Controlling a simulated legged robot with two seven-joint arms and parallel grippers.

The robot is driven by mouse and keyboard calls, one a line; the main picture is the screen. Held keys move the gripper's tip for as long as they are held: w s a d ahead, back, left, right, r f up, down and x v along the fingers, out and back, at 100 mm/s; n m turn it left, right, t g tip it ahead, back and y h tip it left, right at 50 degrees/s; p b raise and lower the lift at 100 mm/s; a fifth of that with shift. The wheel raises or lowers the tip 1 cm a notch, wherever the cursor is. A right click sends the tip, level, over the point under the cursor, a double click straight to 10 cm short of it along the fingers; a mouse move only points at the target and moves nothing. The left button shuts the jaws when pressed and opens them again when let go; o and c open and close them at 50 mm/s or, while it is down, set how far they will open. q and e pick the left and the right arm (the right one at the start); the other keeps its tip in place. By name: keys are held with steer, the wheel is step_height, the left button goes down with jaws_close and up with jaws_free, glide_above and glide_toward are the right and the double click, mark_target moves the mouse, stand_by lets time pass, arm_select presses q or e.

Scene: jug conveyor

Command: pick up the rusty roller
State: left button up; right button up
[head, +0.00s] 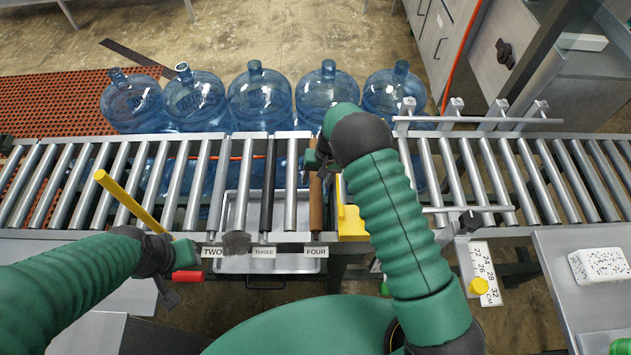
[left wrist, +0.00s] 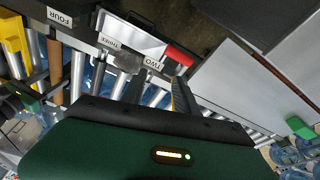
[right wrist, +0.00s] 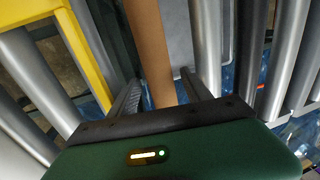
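The rusty roller (head: 316,205) is a brown bar lying across the conveyor above the label FOUR. It shows in the left wrist view (left wrist: 55,68) and runs up from between my fingers in the right wrist view (right wrist: 149,45). My right gripper (head: 319,167) is over the far part of this roller. In the right wrist view its fingers (right wrist: 162,90) are spread, one on each side of the roller, with gaps visible. My left gripper (head: 168,285) is open and empty at the conveyor's near edge, left of the label TWO; its fingers (left wrist: 158,92) show apart.
Grey rollers (head: 490,180) fill the conveyor, with a black roller (head: 268,195) above THREE. Several blue jugs (head: 260,98) stand behind. A yellow part (head: 352,218) sits right of the rusty roller. A yellow bar (head: 128,198) and red handle (head: 188,276) are near my left gripper.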

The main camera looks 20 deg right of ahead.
steer(key=shift+a+r, duration=0.1)
steer(key=shift+a, duration=0.05)
steer(key=c, duration=0.7)
jaws_close()
steer(key=shift+r, duration=0.1)
